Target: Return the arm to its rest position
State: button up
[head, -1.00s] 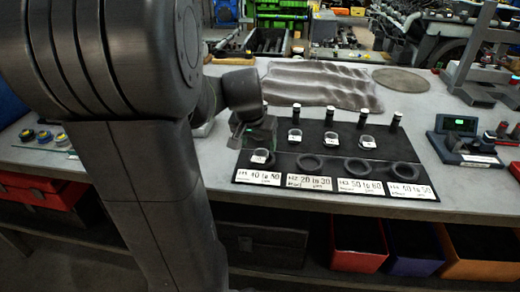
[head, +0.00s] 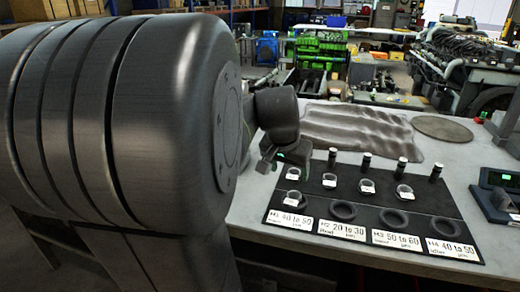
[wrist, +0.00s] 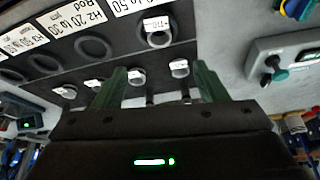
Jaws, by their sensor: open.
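My gripper (head: 272,162) is at the left end of the black board, above the bench, at the end of my arm. In the wrist view its two green fingers (wrist: 158,72) stand apart with nothing held between them. The black board (head: 455,215) carries several dark posts, tagged rings such as this one (head: 404,192), and dark round seats above white labels. One tagged ring (wrist: 158,38) sits at the left-end label, which reads 40 to 50. My large dark arm link covers the left of the head view.
A crumpled grey cloth (head: 355,130) and a round grey mat (head: 442,128) lie behind the board. A dark blue gauge device (head: 500,190) is at the right. The wrist view shows a grey case (wrist: 285,62). Engine parts and green machinery (head: 318,52) stand beyond.

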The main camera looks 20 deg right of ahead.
jog(key=x, duration=1.3)
jog(key=shift+s+b, duration=0.25)
jog(key=shift+b, duration=0.15)
